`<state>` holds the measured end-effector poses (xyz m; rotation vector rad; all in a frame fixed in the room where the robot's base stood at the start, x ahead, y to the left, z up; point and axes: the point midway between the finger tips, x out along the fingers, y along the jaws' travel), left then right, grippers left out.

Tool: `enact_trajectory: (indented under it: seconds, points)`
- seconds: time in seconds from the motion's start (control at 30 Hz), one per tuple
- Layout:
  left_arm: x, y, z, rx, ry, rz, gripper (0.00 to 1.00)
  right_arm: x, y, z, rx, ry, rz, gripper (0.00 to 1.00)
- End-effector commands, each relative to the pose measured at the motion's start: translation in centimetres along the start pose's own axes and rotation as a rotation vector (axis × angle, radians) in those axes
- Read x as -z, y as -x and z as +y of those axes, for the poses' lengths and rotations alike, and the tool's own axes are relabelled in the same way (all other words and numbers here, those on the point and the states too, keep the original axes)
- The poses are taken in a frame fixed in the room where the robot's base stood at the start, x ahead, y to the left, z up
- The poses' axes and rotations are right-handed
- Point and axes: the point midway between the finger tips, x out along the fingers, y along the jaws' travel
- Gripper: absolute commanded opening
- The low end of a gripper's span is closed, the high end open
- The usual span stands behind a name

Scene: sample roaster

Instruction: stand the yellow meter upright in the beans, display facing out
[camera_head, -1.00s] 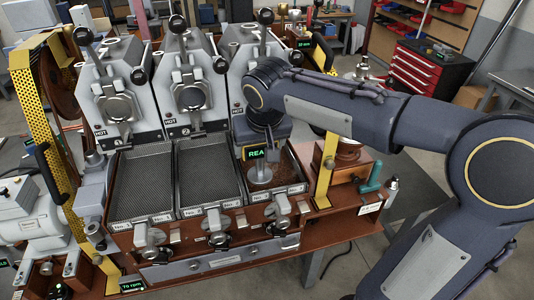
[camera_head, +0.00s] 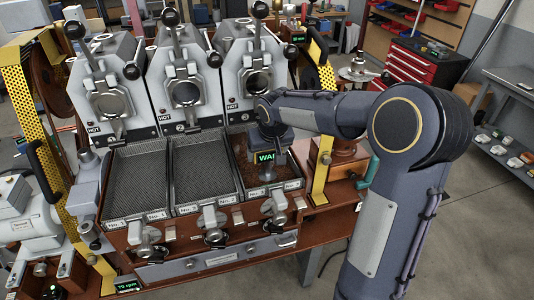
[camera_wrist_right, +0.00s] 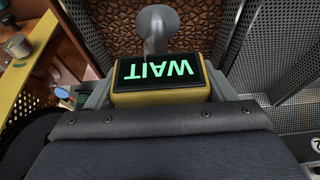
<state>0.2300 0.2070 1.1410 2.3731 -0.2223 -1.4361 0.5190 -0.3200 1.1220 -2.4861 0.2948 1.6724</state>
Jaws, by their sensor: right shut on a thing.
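The yellow meter (camera_wrist_right: 160,97) is held in my right gripper (camera_wrist_right: 160,86). Its lit green display (camera_head: 265,157) reads WAIT, partly cut off by glare or angle in the head view, where it faces the front. The text is upside down in the right wrist view. A grey, round-ended metal piece (camera_wrist_right: 155,28) extends past the meter over the brown beans (camera_wrist_right: 110,25). The beans (camera_head: 240,165) fill the right-hand tray, No. 3. My right gripper (camera_head: 268,140) is over that tray; whether the meter touches the beans is unclear. My left gripper is out of view.
Two empty mesh trays (camera_head: 137,181) stand left of the beans. Several grey roaster heads (camera_head: 185,85) with levers rise behind. Knobbed valves (camera_head: 213,222) line the front. A yellow upright bracket (camera_head: 322,170) stands close on the right.

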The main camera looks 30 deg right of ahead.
Motion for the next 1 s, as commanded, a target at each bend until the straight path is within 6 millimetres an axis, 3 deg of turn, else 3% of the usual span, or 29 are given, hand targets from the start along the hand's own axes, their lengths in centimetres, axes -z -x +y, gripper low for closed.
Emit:
enact_trajectory:
  seconds: [0.3, 0.33, 0.47, 0.87, 1.0]
  points:
    - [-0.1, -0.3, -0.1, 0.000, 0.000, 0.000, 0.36, 0.1, -0.1, 0.0, 0.001, 0.000, 0.009, 0.28]
    - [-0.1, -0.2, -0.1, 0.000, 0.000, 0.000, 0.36, 0.1, -0.1, 0.0, 0.001, 0.000, 0.008, 0.79]
    - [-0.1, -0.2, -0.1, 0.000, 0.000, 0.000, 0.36, 0.2, 0.0, 0.0, 0.001, 0.000, 0.009, 0.96]
    - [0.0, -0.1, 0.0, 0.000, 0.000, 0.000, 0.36, 0.4, 0.7, 0.0, 0.002, -0.001, 0.013, 0.98]
    - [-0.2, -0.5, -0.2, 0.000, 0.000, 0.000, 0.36, 0.4, 2.9, -0.1, 0.003, 0.000, 0.017, 0.98]
